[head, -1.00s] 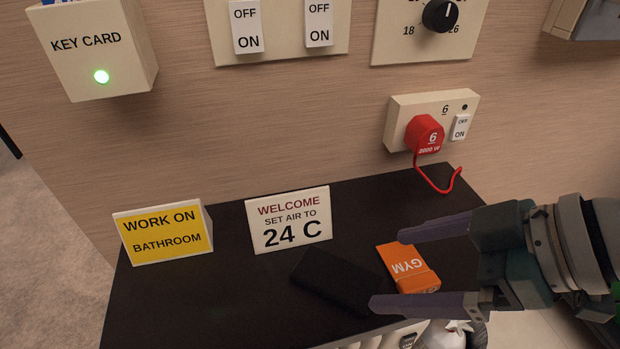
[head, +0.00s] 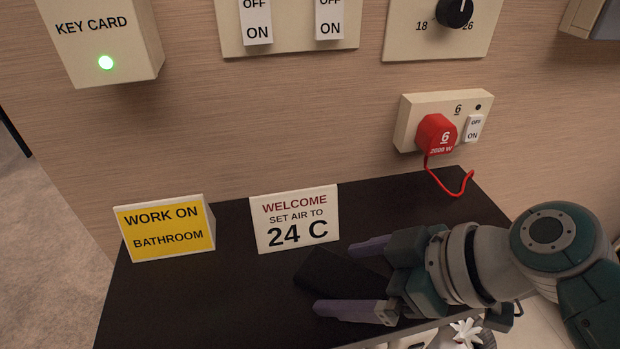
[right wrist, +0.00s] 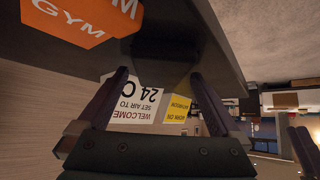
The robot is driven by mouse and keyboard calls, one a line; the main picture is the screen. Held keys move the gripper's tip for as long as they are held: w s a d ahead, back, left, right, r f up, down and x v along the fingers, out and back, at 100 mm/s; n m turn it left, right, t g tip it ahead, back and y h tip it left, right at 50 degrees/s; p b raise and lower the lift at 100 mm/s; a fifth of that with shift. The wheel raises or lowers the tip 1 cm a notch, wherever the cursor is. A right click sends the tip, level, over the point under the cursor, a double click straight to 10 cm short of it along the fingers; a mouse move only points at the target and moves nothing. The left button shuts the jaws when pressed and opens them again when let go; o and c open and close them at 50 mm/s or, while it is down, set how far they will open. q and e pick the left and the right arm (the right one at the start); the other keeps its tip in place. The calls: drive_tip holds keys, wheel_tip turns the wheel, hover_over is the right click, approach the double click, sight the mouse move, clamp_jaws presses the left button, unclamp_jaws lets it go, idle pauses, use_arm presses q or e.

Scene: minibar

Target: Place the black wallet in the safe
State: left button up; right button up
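The black wallet (head: 320,272) lies flat on the dark counter, just in front of the welcome sign, and is hard to tell from the dark surface. My right gripper (head: 334,278) reaches in from the right with its purple fingers open. One finger is on the wallet's far side and the other on its near side. The wallet's right part is hidden by the gripper.
The welcome sign (head: 295,218) and the yellow bathroom sign (head: 167,230) stand at the counter's (head: 200,300) back left. The orange gym item (right wrist: 70,20) is near, hidden in the head view. A red plug (head: 437,134) with a hanging cord is on the wall.

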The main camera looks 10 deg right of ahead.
drive_tip(key=c, duration=1.5)
